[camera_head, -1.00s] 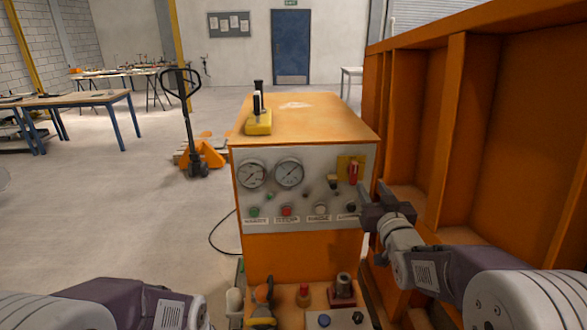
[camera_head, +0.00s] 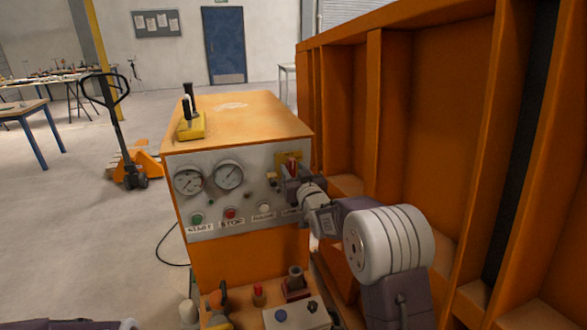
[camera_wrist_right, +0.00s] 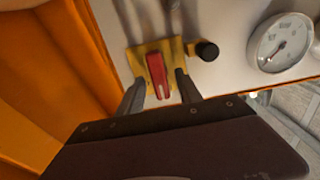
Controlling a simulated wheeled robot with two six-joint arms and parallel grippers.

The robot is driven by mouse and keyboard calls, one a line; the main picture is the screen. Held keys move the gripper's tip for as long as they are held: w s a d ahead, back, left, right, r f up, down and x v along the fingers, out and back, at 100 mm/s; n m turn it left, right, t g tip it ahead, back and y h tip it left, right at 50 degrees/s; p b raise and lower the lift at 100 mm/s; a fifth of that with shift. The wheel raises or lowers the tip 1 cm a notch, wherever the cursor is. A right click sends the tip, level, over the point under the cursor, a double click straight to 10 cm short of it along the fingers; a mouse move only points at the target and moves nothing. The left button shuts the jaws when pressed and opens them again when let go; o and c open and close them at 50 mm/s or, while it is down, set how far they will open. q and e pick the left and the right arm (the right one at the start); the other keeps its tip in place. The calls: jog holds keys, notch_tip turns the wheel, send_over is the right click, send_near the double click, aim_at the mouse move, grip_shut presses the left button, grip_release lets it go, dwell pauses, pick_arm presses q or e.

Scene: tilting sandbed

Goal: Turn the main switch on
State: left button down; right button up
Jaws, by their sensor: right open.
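The main switch is a red handle (camera_wrist_right: 158,76) on a yellow plate (camera_wrist_right: 140,57), set in the pale control panel (camera_head: 207,166). In the head view the red handle (camera_head: 292,163) shows at the panel's upper right, partly covered by my right gripper. My right gripper (camera_head: 290,180) is at the panel in front of the switch. In the right wrist view my right gripper (camera_wrist_right: 160,88) is open, with one finger on each side of the red handle. I cannot tell whether either finger touches it. My left gripper is not in view.
A black knob (camera_wrist_right: 207,50) sits close beside the switch. Two gauges (camera_head: 229,175) and green and red buttons (camera_head: 231,213) are on the panel. A yellow joystick box (camera_head: 191,126) stands on top of the cabinet. The orange sandbed wall (camera_head: 430,110) rises close on the right.

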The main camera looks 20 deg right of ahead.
grip_shut()
jog(key=shift+m, duration=0.3)
jog(key=shift+d+f+m+b, duration=0.1)
jog(key=shift+m+b, duration=0.55)
jog(key=shift+m, duration=0.25)
jog(key=m+b, duration=0.1)
jog(key=m, duration=0.2)
jog(key=shift+d+m, duration=0.1)
jog(key=shift+m, duration=0.2)
jog(key=m, duration=0.5)
jog(key=shift+d+b, duration=0.15)
jog(key=shift+b, duration=0.15)
jog(key=m, duration=0.6)
jog(key=shift+f+m, duration=0.2)
jog(key=shift+m, duration=0.2)
